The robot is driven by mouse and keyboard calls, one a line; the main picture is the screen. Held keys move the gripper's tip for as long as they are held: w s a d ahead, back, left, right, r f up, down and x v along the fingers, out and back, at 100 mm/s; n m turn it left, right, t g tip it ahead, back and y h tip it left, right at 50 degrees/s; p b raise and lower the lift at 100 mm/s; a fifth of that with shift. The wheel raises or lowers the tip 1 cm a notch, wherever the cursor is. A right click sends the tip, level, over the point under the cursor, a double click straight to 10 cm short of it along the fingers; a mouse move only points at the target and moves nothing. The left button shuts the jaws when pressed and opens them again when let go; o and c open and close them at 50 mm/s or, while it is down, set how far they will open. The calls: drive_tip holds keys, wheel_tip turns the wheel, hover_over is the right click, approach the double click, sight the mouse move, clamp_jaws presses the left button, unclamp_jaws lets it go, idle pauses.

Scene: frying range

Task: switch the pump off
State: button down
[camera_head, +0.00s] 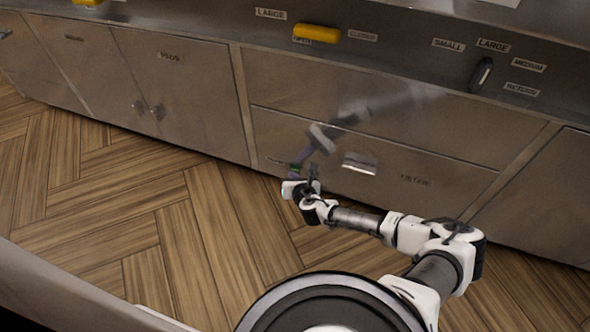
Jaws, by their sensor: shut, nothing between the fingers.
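A small green and dark switch-like part (295,169), probably the pump switch, sits low on the front of the lower steel panel, close to a small label (275,160) too blurred to read. My gripper (313,172) is shut and empty, pointing at the panel just right of this part. It partly crowds the view there, so I cannot tell whether it touches the part or which way the switch is set.
A drawer handle (360,163) is right of my gripper. Above are a yellow lever (316,33) between labels and a dark selector (481,75) among size labels. Cabinet doors (180,85) stand at left. The wooden floor (130,210) is clear.

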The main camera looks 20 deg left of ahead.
drive_tip(key=s+p, duration=0.2)
drive_tip(key=s, duration=0.4)
drive_tip(key=shift+a, duration=0.15)
idle(0.4)
